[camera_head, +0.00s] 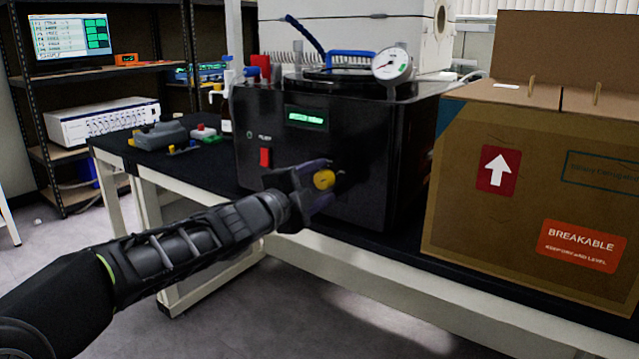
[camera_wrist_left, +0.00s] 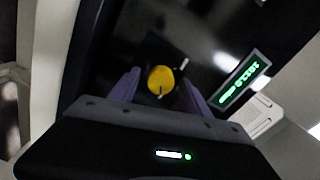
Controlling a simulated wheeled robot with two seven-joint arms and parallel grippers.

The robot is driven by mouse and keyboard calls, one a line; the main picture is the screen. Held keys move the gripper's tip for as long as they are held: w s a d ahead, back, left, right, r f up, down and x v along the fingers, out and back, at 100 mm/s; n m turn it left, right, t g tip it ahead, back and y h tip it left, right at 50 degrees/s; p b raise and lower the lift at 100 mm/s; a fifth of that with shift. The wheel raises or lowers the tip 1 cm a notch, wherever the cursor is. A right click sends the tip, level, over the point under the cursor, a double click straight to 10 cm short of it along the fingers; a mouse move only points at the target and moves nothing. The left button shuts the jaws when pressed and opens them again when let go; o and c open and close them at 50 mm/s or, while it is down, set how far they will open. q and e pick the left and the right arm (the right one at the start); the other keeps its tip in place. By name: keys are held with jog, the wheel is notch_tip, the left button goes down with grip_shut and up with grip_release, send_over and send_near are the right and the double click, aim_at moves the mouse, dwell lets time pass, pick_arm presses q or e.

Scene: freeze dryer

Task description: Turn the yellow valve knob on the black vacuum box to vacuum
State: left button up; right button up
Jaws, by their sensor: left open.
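The black vacuum box (camera_head: 350,135) stands on the dark-topped bench, its front face toward me. The yellow valve knob (camera_head: 324,179) is on the lower right of that face; in the left wrist view the knob (camera_wrist_left: 160,80) shows as a round yellow disc with a dark line at its lower edge. My left gripper (camera_head: 322,187) is open at the knob, with one finger on each side of it. In the left wrist view gaps show between the knob and both fingers (camera_wrist_left: 160,88). My right gripper is not in view.
A cardboard box (camera_head: 535,190) stands close to the right of the vacuum box. A red switch (camera_head: 265,157) and a lit green display (camera_head: 307,117) are on the front face. A pressure gauge (camera_head: 391,65) is on top. Small tools lie at the bench's left.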

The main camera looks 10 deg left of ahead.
pick_arm(q)
jog(key=p+v, duration=0.1)
jog(key=v, duration=0.7)
jog(key=shift+w, duration=0.1)
dwell(0.4)
